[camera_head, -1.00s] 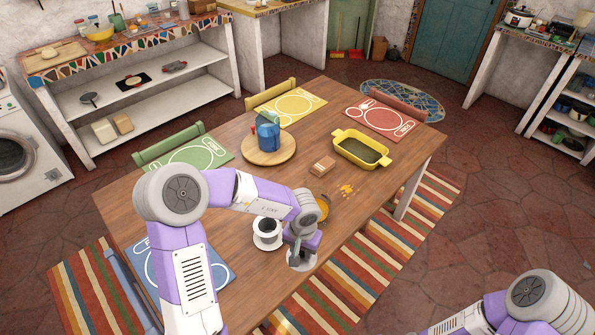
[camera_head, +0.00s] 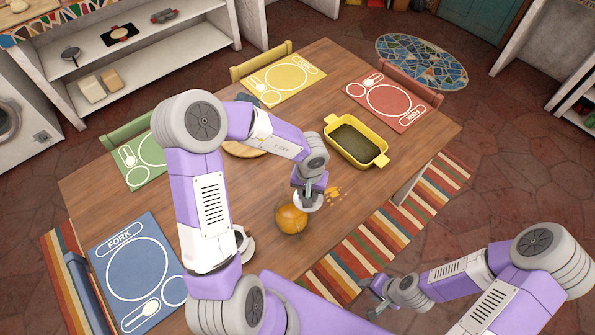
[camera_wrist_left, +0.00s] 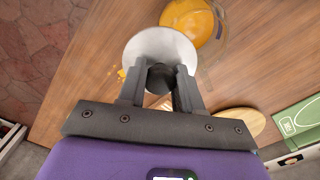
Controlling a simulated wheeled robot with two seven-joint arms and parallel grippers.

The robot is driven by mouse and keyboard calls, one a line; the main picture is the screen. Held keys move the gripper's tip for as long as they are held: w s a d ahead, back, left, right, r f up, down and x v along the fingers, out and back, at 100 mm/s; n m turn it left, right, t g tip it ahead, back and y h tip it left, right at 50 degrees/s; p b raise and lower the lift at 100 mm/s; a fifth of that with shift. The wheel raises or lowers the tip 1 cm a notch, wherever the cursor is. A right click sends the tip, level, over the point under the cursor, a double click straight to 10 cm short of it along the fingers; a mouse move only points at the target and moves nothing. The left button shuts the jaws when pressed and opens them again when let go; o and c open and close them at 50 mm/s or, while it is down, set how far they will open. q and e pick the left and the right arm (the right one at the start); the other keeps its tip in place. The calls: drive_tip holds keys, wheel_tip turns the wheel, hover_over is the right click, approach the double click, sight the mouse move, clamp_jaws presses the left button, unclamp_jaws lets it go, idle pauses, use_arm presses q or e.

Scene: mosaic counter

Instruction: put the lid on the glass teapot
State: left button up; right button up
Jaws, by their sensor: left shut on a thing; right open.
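The glass teapot (camera_head: 291,219) with orange contents stands on the wooden table, close to the near right edge. It also shows at the top of the left wrist view (camera_wrist_left: 188,22). My left gripper (camera_head: 309,190) is shut on the dark knob (camera_wrist_left: 161,77) of the pale round lid (camera_wrist_left: 160,47). The lid (camera_head: 309,204) is right beside the teapot in the head view, and overlaps its edge in the wrist view. I cannot tell whether they touch. My right gripper (camera_head: 378,293) is open and empty, off the table at the lower right.
A yellow baking dish (camera_head: 357,141) stands beyond the gripper. Orange crumbs (camera_head: 334,193) lie beside the teapot. A white cup and saucer (camera_head: 246,241) are partly hidden by my left arm, as is a round wooden board (camera_head: 245,149). Placemats (camera_head: 132,262) lie along the edges.

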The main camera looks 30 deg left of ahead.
use_arm(q)
drive_tip(key=s+a+r+n+p, duration=0.1)
drive_tip(key=n+p, duration=0.1)
drive_tip(key=a+r+n+p, duration=0.1)
drive_tip(key=n+p, duration=0.1)
drive_tip(key=s+a+r+n+p, duration=0.1)
drive_tip(key=r+n+p, duration=0.1)
drive_tip(key=p, duration=0.1)
drive_tip(key=shift+s+a, duration=0.1)
drive_tip(key=shift+s, duration=0.25)
use_arm(e)
wheel_tip(320, 180, up, 10)
drive_tip(key=p, duration=0.1)
use_arm(q)
drive_tip(key=shift+s+a+f+n+b, duration=0.15)
drive_tip(key=shift+f+n+b, duration=0.25)
drive_tip(key=shift+f+b, duration=0.65)
drive_tip(key=shift+a+f+n+b, duration=0.2)
drive_tip(key=shift+f+n+b, duration=0.2)
drive_tip(key=shift+f+b, duration=0.6)
drive_tip(key=shift+s+a+f+n+b, duration=0.15)
drive_tip(key=shift+f+n+b, duration=0.25)
drive_tip(key=shift+f+b, duration=0.65)
use_arm(e)
wheel_tip(320, 180, down, 7)
drive_tip(key=shift+s+r, duration=0.15)
drive_tip(key=shift+s, duration=0.15)
